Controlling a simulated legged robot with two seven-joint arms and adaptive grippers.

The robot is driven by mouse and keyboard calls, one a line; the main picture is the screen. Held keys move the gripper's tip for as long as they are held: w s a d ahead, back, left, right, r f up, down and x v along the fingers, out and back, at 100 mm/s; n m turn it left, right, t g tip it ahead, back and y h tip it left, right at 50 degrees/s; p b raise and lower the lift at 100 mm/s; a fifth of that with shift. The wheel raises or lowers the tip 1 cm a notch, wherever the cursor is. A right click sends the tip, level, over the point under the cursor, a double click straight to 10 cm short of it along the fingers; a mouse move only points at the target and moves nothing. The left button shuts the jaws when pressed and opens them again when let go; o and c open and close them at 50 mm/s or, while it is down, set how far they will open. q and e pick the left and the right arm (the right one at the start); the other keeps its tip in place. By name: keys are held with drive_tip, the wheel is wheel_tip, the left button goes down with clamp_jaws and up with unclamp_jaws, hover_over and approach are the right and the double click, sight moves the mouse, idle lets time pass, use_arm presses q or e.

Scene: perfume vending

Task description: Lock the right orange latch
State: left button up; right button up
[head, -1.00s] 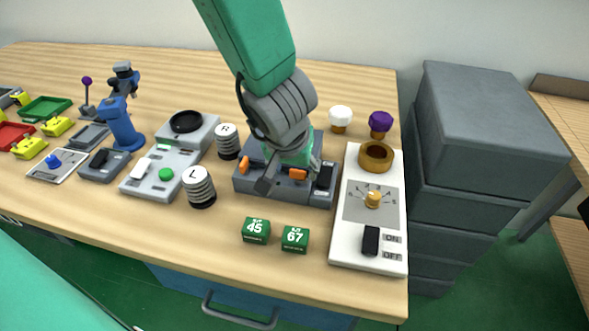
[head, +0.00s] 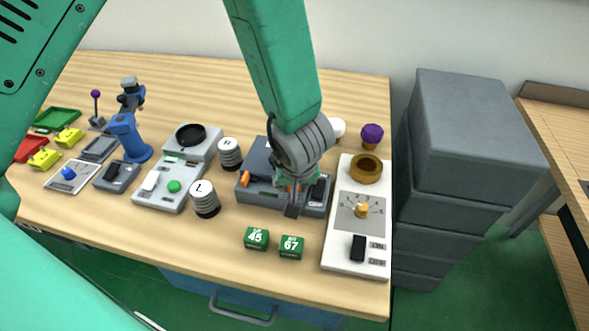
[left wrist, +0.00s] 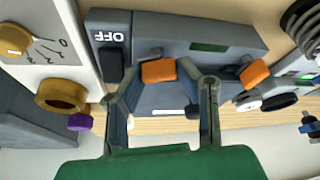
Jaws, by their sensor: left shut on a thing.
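The grey box (head: 258,196) stands on the table with two orange latches along its near edge. The right orange latch (left wrist: 158,71) sits between the fingertips of my left gripper (left wrist: 160,78) in the left wrist view. The gripper is shut on it. In the head view my left gripper (head: 292,200) is over the front of the box and mostly hides this latch. The left orange latch (left wrist: 254,74) sits apart, beside the fingers, and also shows in the head view (head: 245,179). A black OFF switch (left wrist: 111,65) lies beside the right latch. My right gripper is not in view.
A white panel (head: 341,248) with a knob and gold ring stands close right of the box. Green blocks 45 (head: 256,239) and 67 (head: 291,246) lie in front. Cylinders L (head: 205,199) and R (head: 230,154) stand left. Grey drawers (head: 470,130) stand beyond the table's right edge.

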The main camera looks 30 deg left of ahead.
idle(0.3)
use_arm(q)
drive_tip(key=o, duration=1.1)
drive_tip(key=shift+d, duration=0.1)
drive_tip(key=shift+o, duration=0.2)
drive_tip(key=shift+r, duration=0.1)
drive_tip(key=v, duration=1.1)
drive_tip(key=shift+d+r, duration=0.25)
drive_tip(key=shift+r, duration=0.05)
